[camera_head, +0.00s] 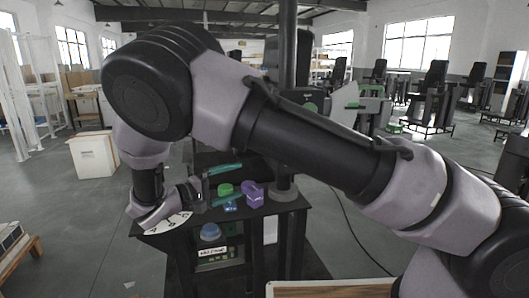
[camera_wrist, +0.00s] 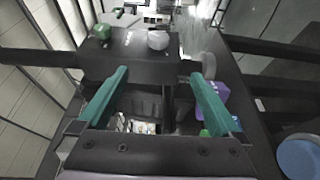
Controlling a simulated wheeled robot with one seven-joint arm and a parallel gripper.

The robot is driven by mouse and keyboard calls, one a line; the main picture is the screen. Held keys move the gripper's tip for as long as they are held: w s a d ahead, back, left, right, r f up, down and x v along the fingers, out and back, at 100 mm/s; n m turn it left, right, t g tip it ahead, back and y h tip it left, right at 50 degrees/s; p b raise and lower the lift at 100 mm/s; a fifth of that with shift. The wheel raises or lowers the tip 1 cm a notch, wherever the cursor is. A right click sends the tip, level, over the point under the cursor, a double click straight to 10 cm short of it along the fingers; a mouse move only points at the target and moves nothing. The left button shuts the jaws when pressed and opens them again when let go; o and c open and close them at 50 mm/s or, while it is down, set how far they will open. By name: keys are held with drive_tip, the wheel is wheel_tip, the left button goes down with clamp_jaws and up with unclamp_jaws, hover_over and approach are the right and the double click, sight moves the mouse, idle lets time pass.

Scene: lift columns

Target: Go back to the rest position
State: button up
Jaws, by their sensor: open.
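My gripper (camera_head: 226,185) is at the left of the head view, over a black stand, with its two teal fingers spread. In the wrist view the fingers (camera_wrist: 160,76) are also apart and nothing is seen held between them. My arm crosses the head view and hides part of the stand and room. A green round part (camera_head: 225,189) and a purple part (camera_head: 254,194) are on the stand close to the fingers. The purple part (camera_wrist: 213,102) lies beside the right finger in the wrist view; whether they touch I cannot tell.
The black stand (camera_head: 287,211) carries a post, a small blue part (camera_head: 231,207) and a white dial plate (camera_head: 168,223). A blue dome (camera_head: 210,232) is at its front. A white bin (camera_head: 93,155) stands left on open floor. A wood-edged surface (camera_head: 330,289) is at the bottom.

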drive_tip(key=w+d+r+m+g+y, duration=0.1)
drive_tip(key=d+r+m+g+y, duration=0.3)
drive_tip(key=d, duration=0.7)
drive_tip(key=d+r+m+g+y, duration=0.1)
drive_tip(key=d+r+g+y, duration=0.2)
drive_tip(key=d+r+g, duration=0.6)
drive_tip(key=s+d+r+m+t+y, duration=0.6)
drive_tip(key=s+d+r+t+y, duration=0.3)
drive_tip(key=s+d+r, duration=0.3)
drive_tip(key=shift+s+d+r+m, duration=0.25)
drive_tip(key=shift+s+d+m, duration=0.15)
drive_tip(key=shift+s+d, duration=0.7)
